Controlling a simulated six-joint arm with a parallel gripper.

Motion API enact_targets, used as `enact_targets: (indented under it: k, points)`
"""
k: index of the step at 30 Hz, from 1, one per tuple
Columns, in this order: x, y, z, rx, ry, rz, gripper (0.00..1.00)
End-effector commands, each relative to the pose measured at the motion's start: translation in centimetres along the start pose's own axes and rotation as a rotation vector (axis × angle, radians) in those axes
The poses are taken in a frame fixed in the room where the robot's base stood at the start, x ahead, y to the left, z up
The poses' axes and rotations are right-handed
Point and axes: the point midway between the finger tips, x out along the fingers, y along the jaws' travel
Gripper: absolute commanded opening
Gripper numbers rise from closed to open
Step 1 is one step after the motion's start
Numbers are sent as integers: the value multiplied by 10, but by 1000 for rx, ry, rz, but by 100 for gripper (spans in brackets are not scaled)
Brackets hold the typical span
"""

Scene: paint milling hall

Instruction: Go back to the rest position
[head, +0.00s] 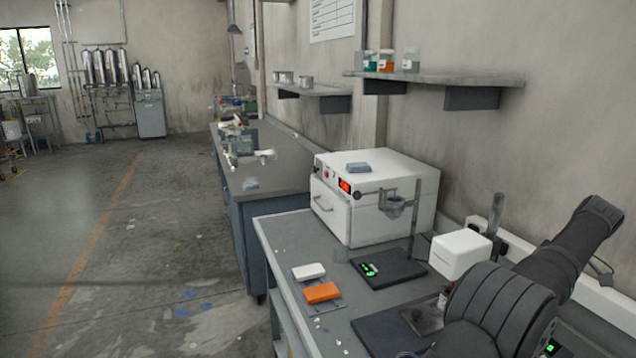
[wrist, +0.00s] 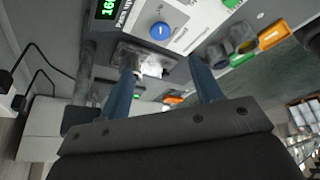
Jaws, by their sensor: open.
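My gripper (wrist: 162,70) shows in the wrist view as two blue fingers reaching up from a dark bar. The fingers stand well apart and I see nothing held between them. Beyond them are a panel with a blue round knob (wrist: 160,31) and a green-lit display (wrist: 108,8), at a tilted angle. In the head view my dark arm fills the lower right; I cannot make out the gripper fingers there.
A wall shelf (head: 440,79) holds jars. The floor at left is open.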

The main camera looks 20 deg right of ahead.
Motion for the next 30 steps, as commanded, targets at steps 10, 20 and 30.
enact_targets:
  k: [10, 20, 30]
  points:
    - [-32, 0, 0, 0, 1, -1, 59]
    - [8, 0, -1, 0, 2, -3, 59]
    - [72, -1, -1, 0, 3, -4, 59]
